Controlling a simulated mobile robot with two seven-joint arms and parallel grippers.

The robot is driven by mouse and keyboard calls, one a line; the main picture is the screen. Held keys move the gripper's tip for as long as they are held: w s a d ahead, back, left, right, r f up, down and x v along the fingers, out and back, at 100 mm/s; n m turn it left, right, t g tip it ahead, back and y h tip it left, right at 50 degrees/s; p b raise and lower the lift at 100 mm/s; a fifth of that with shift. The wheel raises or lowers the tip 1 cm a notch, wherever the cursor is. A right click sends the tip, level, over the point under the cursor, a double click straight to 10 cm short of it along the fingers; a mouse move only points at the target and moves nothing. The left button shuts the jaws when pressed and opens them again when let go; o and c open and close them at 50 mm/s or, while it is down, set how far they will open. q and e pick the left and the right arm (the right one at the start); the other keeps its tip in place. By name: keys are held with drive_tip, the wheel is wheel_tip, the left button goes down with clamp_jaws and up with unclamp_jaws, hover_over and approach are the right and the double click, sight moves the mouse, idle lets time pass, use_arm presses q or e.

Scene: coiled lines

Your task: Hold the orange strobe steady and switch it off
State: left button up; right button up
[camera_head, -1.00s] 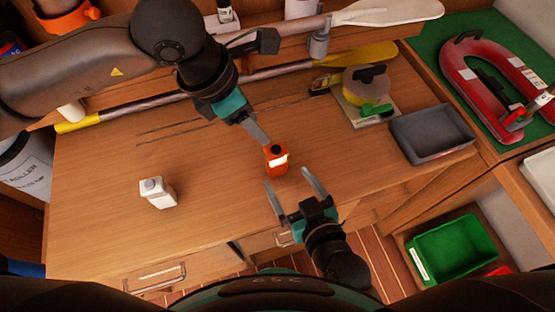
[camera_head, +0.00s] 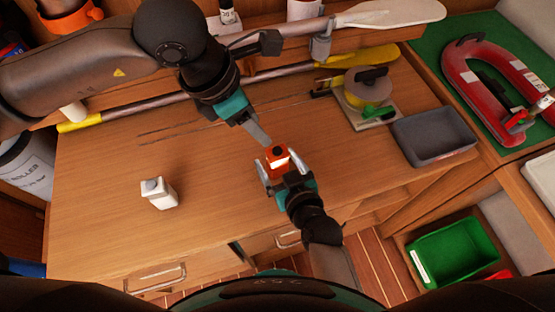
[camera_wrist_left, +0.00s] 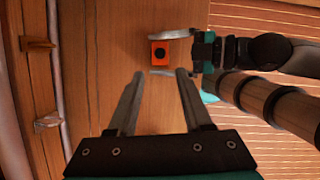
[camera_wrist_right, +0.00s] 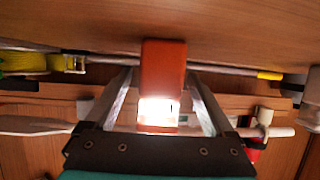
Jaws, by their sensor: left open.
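The orange strobe (camera_head: 277,159) stands upright on the wooden bench with its white lamp band lit and a dark button on top. My right gripper (camera_head: 279,165) is open, its fingers on either side of the strobe. The right wrist view shows the strobe (camera_wrist_right: 162,72) between the fingers, with gaps beside it. My left gripper (camera_head: 266,142) is open and empty, just above and behind the strobe. In the left wrist view the strobe (camera_wrist_left: 160,54) lies beyond the left fingertips, its dark button showing, with right-hand fingers on both sides.
A white bottle-like unit (camera_head: 158,194) stands on the bench at left. A grey tray (camera_head: 433,135) and a yellow line reel on a board (camera_head: 366,95) are at the right. A yellow-ended pole (camera_head: 150,104) lies along the back. The bench around the strobe is clear.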

clamp_jaws()
use_arm(q)
clamp_jaws()
idle(0.6)
idle(0.9)
drive_tip(key=shift+d, duration=0.1)
idle(0.4)
